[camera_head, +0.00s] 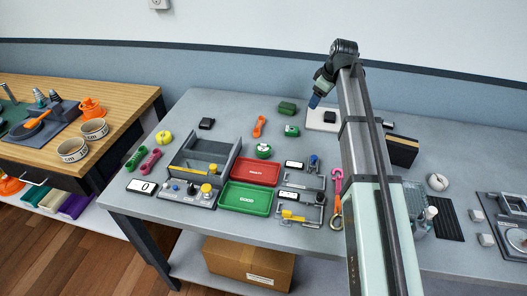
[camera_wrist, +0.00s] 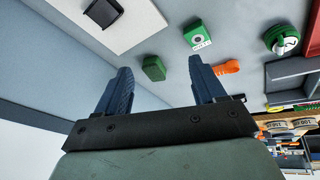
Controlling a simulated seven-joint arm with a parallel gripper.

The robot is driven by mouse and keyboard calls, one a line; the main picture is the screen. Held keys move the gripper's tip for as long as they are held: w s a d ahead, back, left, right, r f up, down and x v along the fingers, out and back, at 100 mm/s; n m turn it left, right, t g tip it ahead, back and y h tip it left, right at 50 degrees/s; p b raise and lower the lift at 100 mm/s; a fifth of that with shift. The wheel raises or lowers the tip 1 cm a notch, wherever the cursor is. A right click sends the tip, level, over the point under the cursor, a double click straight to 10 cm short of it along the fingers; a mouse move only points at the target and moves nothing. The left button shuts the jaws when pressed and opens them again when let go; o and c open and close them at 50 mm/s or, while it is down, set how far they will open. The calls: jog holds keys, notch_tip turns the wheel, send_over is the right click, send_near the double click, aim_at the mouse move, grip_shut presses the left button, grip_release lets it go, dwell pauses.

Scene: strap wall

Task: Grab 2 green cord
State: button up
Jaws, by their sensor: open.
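A green bundled cord-like piece (camera_head: 136,158) lies at the table's left, beside a pink one (camera_head: 151,161). A round green piece (camera_head: 263,151) sits above the red tray; in the wrist view the same piece (camera_wrist: 284,40) shows a white label that seems to read 2. I cannot tell which of these is the named cord. My gripper (camera_head: 314,102) is raised over the back of the table, far from both. In the wrist view my gripper (camera_wrist: 160,66) has its blue fingers apart with nothing held between them.
A dark green block (camera_wrist: 153,68) and a labelled green box (camera_wrist: 200,36) lie below my gripper. An orange piece (camera_head: 259,126), red tray (camera_head: 270,171), green tray (camera_head: 262,198) and grey bin (camera_head: 240,149) fill the middle. A white board (camera_head: 323,127) lies at the back.

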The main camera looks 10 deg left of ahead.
jog(key=s+a+n+g+h, duration=0.3)
jog(key=s+a+n, duration=0.1)
jog(key=s+a, duration=1.15)
send_over(264, 148)
jog(key=shift+n, duration=0.3)
jog(key=f, duration=0.8)
jog(key=shift+a, duration=0.25)
jog(key=shift+d+f, duration=0.2)
jog(key=shift+f, duration=2.5)
jog(key=c, duration=0.8)
jog(key=shift+r, duration=0.15)
